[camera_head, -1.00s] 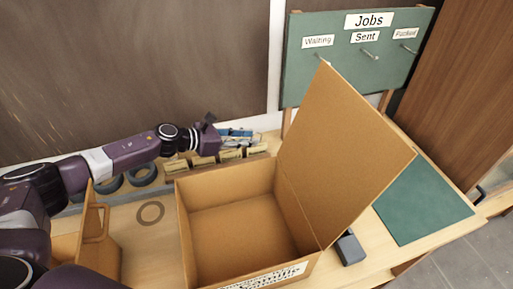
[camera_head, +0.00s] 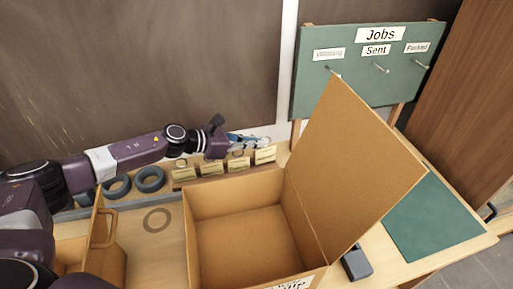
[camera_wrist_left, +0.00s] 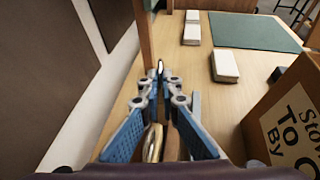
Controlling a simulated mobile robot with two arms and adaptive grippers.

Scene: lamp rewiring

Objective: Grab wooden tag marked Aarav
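Several wooden tags stand in a row on a rack behind the open cardboard box: a left tag (camera_head: 184,173), two middle tags (camera_head: 213,168) (camera_head: 238,163) and a right tag (camera_head: 265,155). Their writing is too small to read, so I cannot tell which is Aarav's. My left gripper (camera_head: 250,139), with blue fingers, hovers just behind and above the row. In the left wrist view its fingertips (camera_wrist_left: 160,72) lie close together with a narrow gap. A tan, pale-edged piece (camera_wrist_left: 154,143) shows low between the fingers; I see no clear grip. My right gripper is out of view.
The cardboard box (camera_head: 240,225), its lid (camera_head: 350,170) raised, stands in front of the tags. A green Jobs board (camera_head: 350,75) with pegs rises behind. Dark rings (camera_head: 150,179) lie left of the tags. A green mat (camera_head: 430,220) lies at right.

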